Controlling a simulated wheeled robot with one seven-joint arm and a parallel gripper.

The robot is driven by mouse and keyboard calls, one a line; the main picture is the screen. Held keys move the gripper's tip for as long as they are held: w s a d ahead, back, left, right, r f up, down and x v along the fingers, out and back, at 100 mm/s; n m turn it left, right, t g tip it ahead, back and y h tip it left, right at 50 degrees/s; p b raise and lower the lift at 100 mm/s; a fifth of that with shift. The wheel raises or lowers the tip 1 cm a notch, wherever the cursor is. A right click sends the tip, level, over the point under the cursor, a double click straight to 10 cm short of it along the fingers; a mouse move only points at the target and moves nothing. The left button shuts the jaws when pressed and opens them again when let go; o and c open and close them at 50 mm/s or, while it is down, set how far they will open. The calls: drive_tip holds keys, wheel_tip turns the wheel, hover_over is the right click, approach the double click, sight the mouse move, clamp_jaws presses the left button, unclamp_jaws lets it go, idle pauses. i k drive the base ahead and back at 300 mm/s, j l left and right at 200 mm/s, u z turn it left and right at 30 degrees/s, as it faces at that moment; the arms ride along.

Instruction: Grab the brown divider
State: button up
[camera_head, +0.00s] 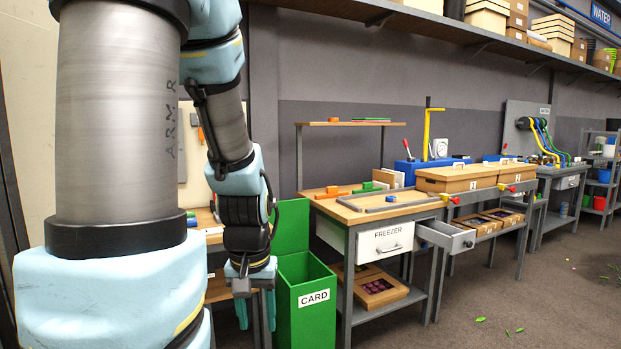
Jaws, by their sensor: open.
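A small brown upright panel (386,178), which may be the brown divider, stands on the wooden workbench (420,204) behind a grey frame. It is small in the picture, and I cannot tell for certain what it is. My gripper (256,312) hangs pointing down at the left of the workbench, beside the green bin marked CARD. Its teal fingers are open, with nothing seen between them. It is well apart from the brown panel and lower than the bench top.
The green CARD bin (308,312) stands between my gripper and the workbench. A white FREEZER drawer (385,244) is under the bench top, and a grey drawer (447,236) sticks out. Wooden boxes (460,178) stand farther right. Green scraps lie on the otherwise open floor (545,300).

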sight(382, 177)
drive_tip(key=u, duration=1.1)
drive_tip(key=i+l+u, duration=0.2)
drive_tip(key=l, duration=0.35)
drive_tip(key=k+l+u, duration=0.15)
drive_tip(key=l, duration=0.4)
drive_tip(key=i, duration=0.05)
